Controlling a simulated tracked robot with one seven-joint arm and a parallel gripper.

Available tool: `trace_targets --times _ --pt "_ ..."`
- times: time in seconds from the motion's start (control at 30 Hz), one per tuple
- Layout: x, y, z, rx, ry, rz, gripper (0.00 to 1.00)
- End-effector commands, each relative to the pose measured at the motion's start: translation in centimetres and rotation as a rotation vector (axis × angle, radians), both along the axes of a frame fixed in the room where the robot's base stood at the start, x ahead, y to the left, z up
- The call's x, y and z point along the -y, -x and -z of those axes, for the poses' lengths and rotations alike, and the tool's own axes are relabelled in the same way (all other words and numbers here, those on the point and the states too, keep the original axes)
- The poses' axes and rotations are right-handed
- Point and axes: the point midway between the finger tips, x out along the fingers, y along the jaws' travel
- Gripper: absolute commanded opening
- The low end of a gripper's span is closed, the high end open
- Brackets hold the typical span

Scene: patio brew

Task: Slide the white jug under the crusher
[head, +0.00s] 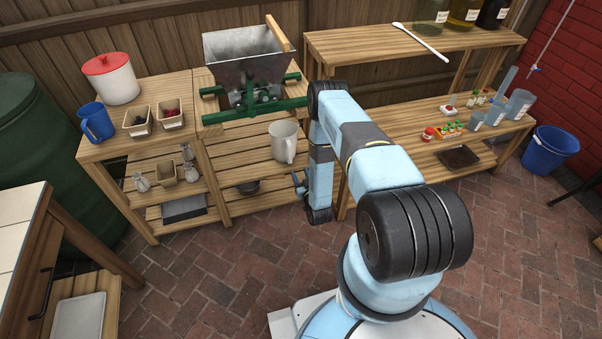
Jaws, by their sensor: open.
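The white jug (283,142) stands upright on the slatted shelf below the crusher, toward the shelf's right side, its handle facing the lower right. The crusher (250,72) has a grey metal hopper, a wooden handle and a green frame, and sits on top of the wooden stand above and slightly left of the jug. My gripper (300,184) is low in front of the shelf, just below and right of the jug, apart from it in the picture. It is open and holds nothing I can see. My arm hides part of the stand's right side.
A blue jug (97,122), a red-lidded white pot (110,79) and small bins (169,114) stand on the left table. The right bench (400,125) carries bottles and measuring jugs. The shelf left of the white jug is clear.

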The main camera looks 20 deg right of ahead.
Motion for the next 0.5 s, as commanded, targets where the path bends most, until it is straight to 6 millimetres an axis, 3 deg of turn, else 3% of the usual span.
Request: trace_targets --times 0.5 --pt "1.1 0.2 0.3 0.007 -0.002 0.02 0.5"
